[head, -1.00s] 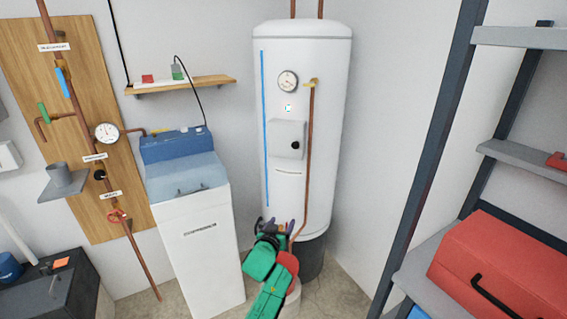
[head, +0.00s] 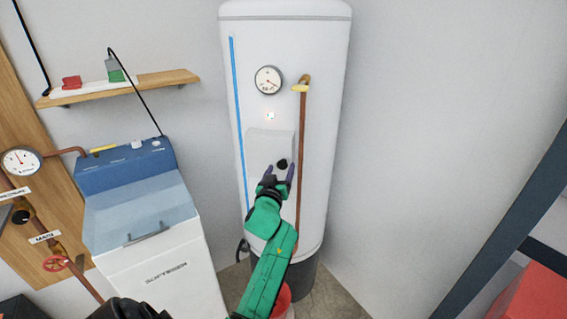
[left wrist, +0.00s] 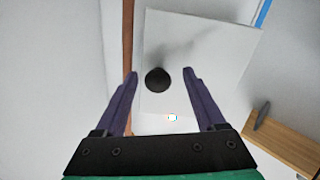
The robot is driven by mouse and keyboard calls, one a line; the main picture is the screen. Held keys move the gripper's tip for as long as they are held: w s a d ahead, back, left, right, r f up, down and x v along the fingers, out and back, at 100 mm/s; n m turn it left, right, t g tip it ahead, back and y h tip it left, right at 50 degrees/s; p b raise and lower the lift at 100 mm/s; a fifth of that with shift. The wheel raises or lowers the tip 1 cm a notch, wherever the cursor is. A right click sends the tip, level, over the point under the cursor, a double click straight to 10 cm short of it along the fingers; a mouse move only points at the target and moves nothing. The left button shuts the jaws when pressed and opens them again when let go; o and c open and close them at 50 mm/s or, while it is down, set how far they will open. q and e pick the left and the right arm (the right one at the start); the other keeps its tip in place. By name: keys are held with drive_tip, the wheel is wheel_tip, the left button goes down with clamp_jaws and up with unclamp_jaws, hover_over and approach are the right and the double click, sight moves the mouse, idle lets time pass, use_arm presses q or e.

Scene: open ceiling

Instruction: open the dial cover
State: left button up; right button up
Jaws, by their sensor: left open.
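The dial cover (head: 262,145) is a pale grey box-like panel on the front of the white tank (head: 325,120). A black knob (head: 282,164) sits low on its right side. My left gripper (head: 279,171) is open, with its purple fingertips at the knob in the head view. In the left wrist view the cover (left wrist: 215,45) fills the upper middle. The knob (left wrist: 157,80) lies between the two spread fingers (left wrist: 161,74), with visible gaps on both sides. The cover appears shut.
A copper pipe (head: 302,140) runs down the tank just right of the cover. A round gauge (head: 268,80) is above it. A blue and white softener (head: 150,240) stands to the left, below a wooden shelf (head: 160,83). Bare wall lies to the right.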

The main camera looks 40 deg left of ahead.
use_arm(q)
drive_tip(key=shift+s+d+r, duration=0.15)
drive_tip(key=shift+d+r, duration=0.05)
drive_tip(key=shift+d, duration=0.05)
drive_tip(key=shift+s+d+r, duration=0.15)
drive_tip(key=shift+s, duration=0.05)
drive_tip(key=shift+c, duration=0.9)
clamp_jaws()
